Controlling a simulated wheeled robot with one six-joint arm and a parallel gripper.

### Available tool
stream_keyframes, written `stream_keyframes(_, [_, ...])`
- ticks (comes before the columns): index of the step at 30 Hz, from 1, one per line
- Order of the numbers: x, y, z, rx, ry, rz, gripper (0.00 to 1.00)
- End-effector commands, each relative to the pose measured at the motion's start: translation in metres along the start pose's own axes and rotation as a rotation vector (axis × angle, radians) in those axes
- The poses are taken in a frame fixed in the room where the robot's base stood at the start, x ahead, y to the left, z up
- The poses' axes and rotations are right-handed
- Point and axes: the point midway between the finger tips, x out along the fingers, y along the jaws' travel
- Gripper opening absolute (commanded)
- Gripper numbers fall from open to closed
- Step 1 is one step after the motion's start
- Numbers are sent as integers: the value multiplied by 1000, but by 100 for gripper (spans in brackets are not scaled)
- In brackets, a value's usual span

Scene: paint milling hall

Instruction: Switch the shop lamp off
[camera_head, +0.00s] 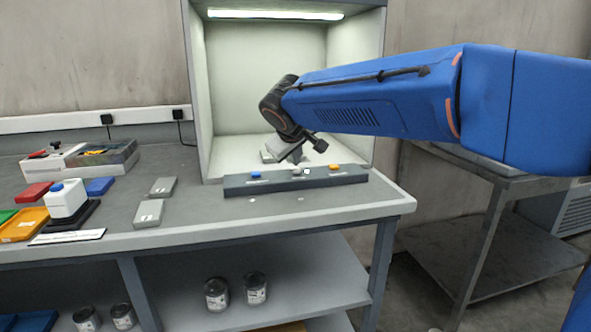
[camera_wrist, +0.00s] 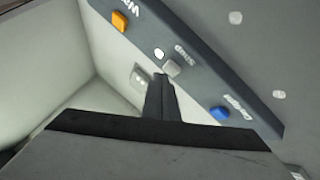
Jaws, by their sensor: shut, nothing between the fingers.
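The light booth's tube lamp (camera_head: 275,14) glows at the top. A dark switch bar (camera_head: 225,187) stands at the booth's front edge. It carries a blue button (camera_head: 255,175), a grey middle button (camera_head: 297,173) and an orange button (camera_head: 334,167). In the wrist view the grey button (camera_wrist: 171,68) is beside a label that seems to read "Shop", with a bright white dot (camera_wrist: 159,52) next to it. My gripper (camera_wrist: 158,80) is shut and empty, its tips appearing close to the grey button; contact cannot be told. In the head view my arm partly hides the booth's inside.
Small grey blocks (camera_head: 149,213) lie on the bench left of the bar. A white bottle (camera_head: 67,198), coloured trays and a grey box (camera_head: 106,155) stand farther left. Booth side walls flank my gripper.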

Motion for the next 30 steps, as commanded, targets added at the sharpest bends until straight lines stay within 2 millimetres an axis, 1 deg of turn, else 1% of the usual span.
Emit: stream_keyframes(30, [5,-4,3,0,1,0,0])
